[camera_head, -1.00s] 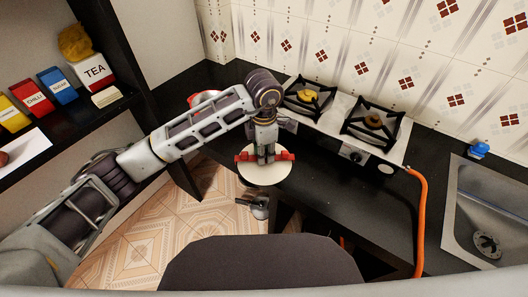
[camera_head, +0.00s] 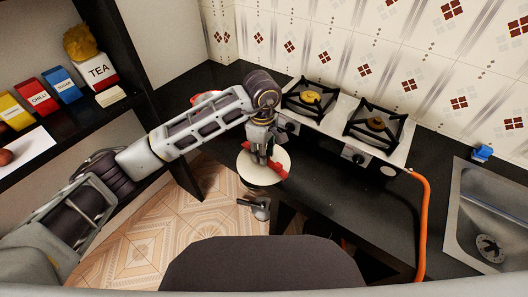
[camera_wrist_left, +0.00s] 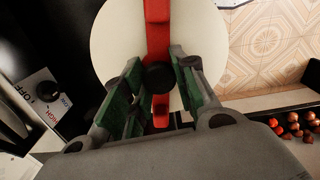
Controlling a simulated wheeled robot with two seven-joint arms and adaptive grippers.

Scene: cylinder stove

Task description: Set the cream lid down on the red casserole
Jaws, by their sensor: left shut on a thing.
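The cream lid (camera_head: 255,176) is a round pale disc with a red bar handle and a dark knob at its middle. My left gripper (camera_head: 264,158) is shut on the lid's handle and holds the lid by the counter's front edge. In the left wrist view the lid (camera_wrist_left: 112,38) lies beyond the green-padded fingers (camera_wrist_left: 158,82), which close around the handle (camera_wrist_left: 158,35) at the knob. The red casserole (camera_head: 199,98) stands on the counter at the back left, mostly hidden behind my left forearm.
A stove (camera_head: 347,121) with two burners stands right of the lid. An orange hose (camera_head: 424,225) and a sink (camera_head: 490,205) lie farther right. A shelf with a TEA box (camera_head: 99,72) and other boxes is at left. The counter (camera_head: 330,185) before the stove is clear.

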